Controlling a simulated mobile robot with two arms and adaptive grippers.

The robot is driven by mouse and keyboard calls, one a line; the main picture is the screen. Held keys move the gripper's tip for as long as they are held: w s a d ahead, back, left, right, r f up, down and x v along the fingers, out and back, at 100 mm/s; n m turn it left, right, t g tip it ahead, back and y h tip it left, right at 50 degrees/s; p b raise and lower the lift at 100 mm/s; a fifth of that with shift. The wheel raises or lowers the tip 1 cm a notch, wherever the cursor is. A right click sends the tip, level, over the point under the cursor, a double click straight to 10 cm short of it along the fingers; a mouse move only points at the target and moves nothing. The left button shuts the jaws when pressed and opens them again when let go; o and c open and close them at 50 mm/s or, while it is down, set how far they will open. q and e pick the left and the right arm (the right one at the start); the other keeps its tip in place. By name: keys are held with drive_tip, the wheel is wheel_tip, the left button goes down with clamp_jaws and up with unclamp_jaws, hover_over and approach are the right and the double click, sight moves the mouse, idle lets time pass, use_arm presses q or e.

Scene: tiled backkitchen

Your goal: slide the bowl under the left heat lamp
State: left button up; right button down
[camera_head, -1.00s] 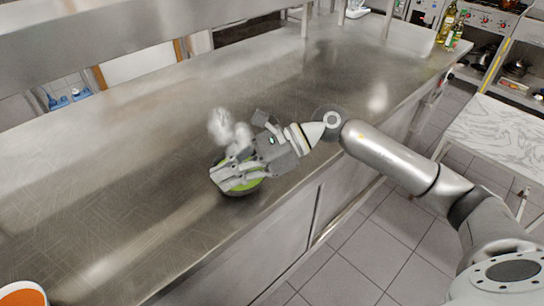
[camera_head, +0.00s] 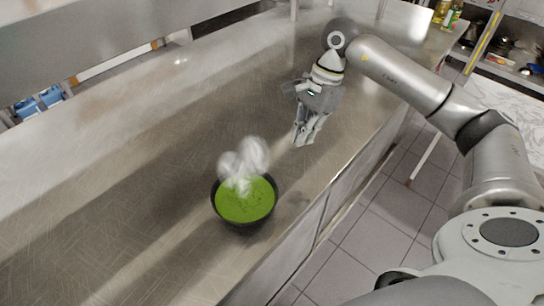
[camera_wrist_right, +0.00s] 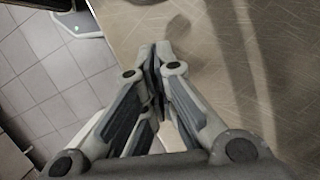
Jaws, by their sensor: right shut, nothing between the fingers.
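A dark bowl (camera_head: 217,212) full of green soup stands upright on the steel counter, near its front edge, in the head view. White steam rises over it. My right gripper (camera_head: 303,143) is shut and empty above the counter, to the right of and farther back than the bowl, and apart from it. In the right wrist view its fingertips (camera_wrist_right: 160,50) meet, with bare counter beyond them and no bowl in sight. My left gripper is not in view. No heat lamp can be made out.
The steel counter (camera_head: 120,190) is clear to the left of the bowl. A shelf (camera_head: 110,35) runs above its far side on posts. Bottles (camera_head: 446,14) stand at the far right end. Tiled floor (camera_head: 365,250) lies in front.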

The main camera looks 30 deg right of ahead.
drive_tip(key=p+x, duration=0.1)
drive_tip(key=x, duration=0.2)
drive_tip(key=p+x, duration=0.1)
drive_tip(key=x, duration=0.2)
drive_tip(key=p+x, duration=0.1)
drive_tip(key=x, duration=0.2)
drive_tip(key=shift+s+a+f, duration=0.2)
drive_tip(key=shift+s, duration=0.2)
drive_tip(key=a+p, duration=0.2)
drive_tip(key=a, duration=0.1)
drive_tip(key=shift+s+a, duration=0.1)
drive_tip(key=shift+s, duration=0.15)
drive_tip(key=shift+a+f, duration=0.1)
drive_tip(key=shift+a, duration=0.2)
